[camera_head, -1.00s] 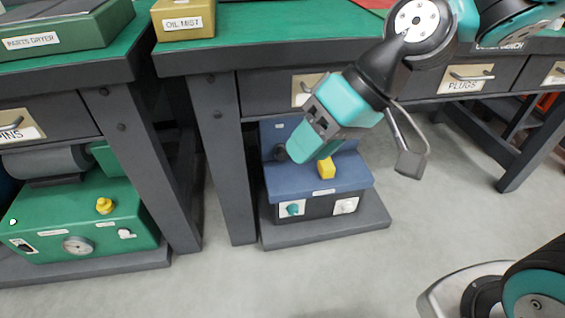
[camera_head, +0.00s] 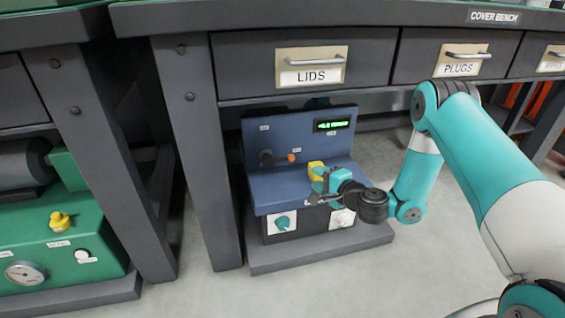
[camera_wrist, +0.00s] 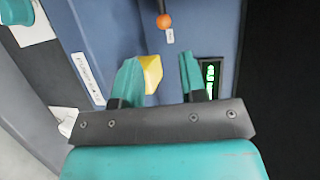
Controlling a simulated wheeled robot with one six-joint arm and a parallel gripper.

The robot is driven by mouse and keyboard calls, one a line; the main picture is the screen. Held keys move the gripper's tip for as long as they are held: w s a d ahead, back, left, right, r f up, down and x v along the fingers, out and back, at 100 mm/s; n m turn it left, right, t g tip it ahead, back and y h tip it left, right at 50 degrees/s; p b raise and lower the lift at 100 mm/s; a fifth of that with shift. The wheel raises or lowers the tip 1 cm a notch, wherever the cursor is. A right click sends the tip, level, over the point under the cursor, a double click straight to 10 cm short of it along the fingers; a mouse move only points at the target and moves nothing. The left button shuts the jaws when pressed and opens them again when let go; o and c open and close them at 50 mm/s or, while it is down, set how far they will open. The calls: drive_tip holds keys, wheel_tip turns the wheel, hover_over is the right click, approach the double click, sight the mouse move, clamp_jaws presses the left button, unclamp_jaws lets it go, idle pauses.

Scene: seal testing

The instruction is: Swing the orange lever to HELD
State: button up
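The orange lever (camera_head: 291,158) is on the upright blue panel (camera_head: 325,148) of a small machine under the bench. Its dark arm points right from a pivot, with the orange knob at the end. My gripper (camera_head: 322,180) is in front of the panel, to the right of and below the knob. In the wrist view my gripper (camera_wrist: 160,78) is open, with nothing held between its two teal fingers. The orange knob (camera_wrist: 164,21) shows beyond the fingertips, apart from them. Small labels surround the lever, too small to read, so I cannot tell which is HELD.
A yellow block (camera_head: 315,169) on the machine's ledge is very close to my gripper; in the wrist view the block (camera_wrist: 152,73) is beside the left finger. A lit green display (camera_head: 333,125) is upper right. The bench drawers (camera_head: 311,67) overhang the machine.

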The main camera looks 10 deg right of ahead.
sight(284, 160)
drive_tip(key=b+x, duration=0.1)
drive_tip(key=x, duration=1.5)
drive_tip(key=shift+s, duration=0.1)
drive_tip(key=shift+w+a+b, duration=0.25)
drive_tip(key=shift+w+b, duration=0.1)
drive_tip(key=shift+w, duration=0.2)
drive_tip(key=shift+r, duration=0.1)
clamp_jaws()
